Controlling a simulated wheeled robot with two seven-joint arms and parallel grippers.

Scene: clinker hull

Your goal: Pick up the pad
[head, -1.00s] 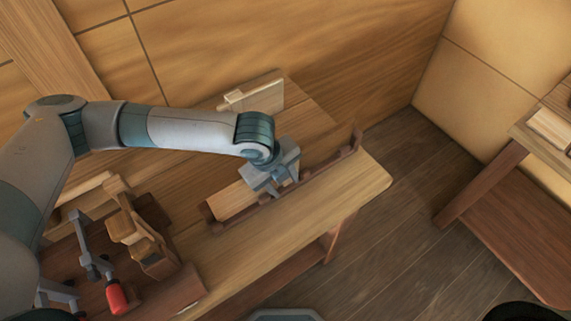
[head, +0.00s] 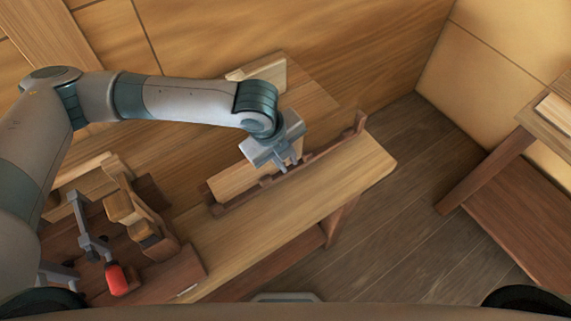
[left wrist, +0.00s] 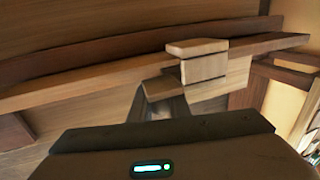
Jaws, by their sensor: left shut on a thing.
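My left gripper (head: 290,164) hangs over the brown rail rack on the bench, its fingers pointing down and close together. In the left wrist view it is shut on a small pale wooden block, which I take to be the pad (left wrist: 203,68). The pad shows as stepped pale faces beyond the dark gripper body, in front of a long wooden rail. In the head view the gripper hides the pad, and I cannot tell if it still touches the rack. My right gripper is not in view.
The brown rack (head: 330,146) runs along the bench (head: 340,185), with a pale board (head: 232,182) beside it. A pale block (head: 270,74) stands at the back. A wooden plane-like tool (head: 137,218) and a red-handled clamp (head: 115,279) lie at the left. The bench's front right is clear.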

